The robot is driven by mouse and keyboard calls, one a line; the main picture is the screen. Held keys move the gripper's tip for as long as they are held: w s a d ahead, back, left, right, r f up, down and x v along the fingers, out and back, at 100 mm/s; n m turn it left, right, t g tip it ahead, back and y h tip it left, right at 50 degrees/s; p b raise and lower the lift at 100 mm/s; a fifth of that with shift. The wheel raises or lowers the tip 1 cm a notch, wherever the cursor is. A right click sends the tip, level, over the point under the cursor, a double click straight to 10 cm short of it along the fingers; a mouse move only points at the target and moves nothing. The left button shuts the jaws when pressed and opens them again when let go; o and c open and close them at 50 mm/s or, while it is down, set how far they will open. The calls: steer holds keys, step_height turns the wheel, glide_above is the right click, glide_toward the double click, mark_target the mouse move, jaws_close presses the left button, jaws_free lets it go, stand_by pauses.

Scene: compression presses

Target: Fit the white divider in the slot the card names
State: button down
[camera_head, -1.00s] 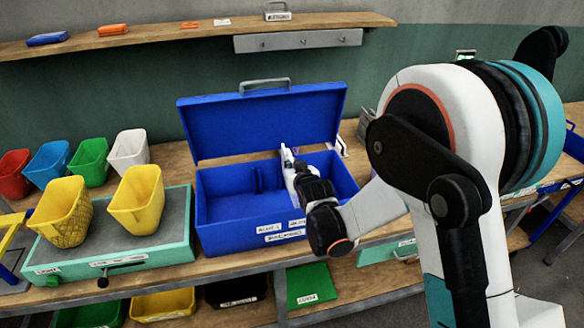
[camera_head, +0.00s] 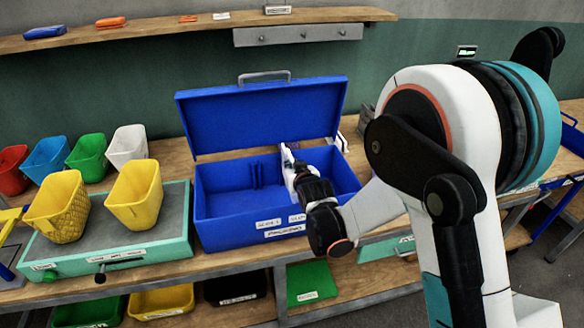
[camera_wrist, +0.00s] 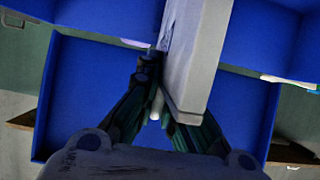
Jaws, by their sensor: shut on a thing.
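The white divider (camera_wrist: 196,60) is a flat upright panel, large in the wrist view. It also shows as a thin white strip in the head view (camera_head: 287,157). My gripper (camera_head: 299,170) is shut on the divider, inside the right half of the open blue box (camera_head: 222,207). Its dark fingers show in the wrist view (camera_wrist: 160,100). Upright ribs (camera_head: 256,173) stand on the box's back inner wall, left of the divider. The divider's lower edge is hidden, so I cannot tell whether it sits in a slot. White labels (camera_head: 283,231) on the box front are too blurred to read.
The box's blue lid (camera_head: 262,120) stands open behind my gripper. A green-edged platform (camera_head: 110,258) with two yellow bins (camera_head: 134,195) is left of the box. Several coloured bins stand behind it. A wall shelf (camera_head: 200,31) runs above.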

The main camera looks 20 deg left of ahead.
steer(key=shift+f+b, duration=2.65)
steer(key=shift+f, duration=0.5)
steer(key=c, duration=1.7)
jaws_free()
steer(key=shift+o, duration=0.2)
steer(key=v, duration=1.2)
steer(key=shift+d, duration=0.1)
